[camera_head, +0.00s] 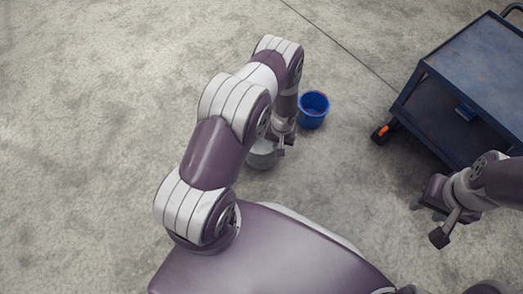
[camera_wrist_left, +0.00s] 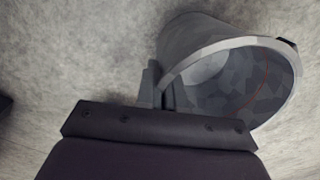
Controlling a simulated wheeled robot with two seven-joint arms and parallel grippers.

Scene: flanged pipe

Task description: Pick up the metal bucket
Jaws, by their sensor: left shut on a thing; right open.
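The grey metal bucket (camera_head: 262,156) shows in the head view partly hidden behind my left arm. In the left wrist view the bucket (camera_wrist_left: 208,62) fills the upper right, with its round rim and faceted grey inside visible. My left gripper (camera_head: 287,142) is at the bucket's right side in the head view. In the left wrist view its fingers (camera_wrist_left: 160,92) are shut on the bucket's wall at the rim. I cannot tell whether the bucket is off the floor. My right gripper (camera_head: 432,218) is open and empty at the right, away from the bucket.
A blue bucket (camera_head: 313,110) stands on the concrete floor just beyond my left gripper. A dark blue wheeled cart (camera_head: 470,62) stands at the upper right, with an orange-marked caster (camera_head: 382,133). The floor at the left is clear.

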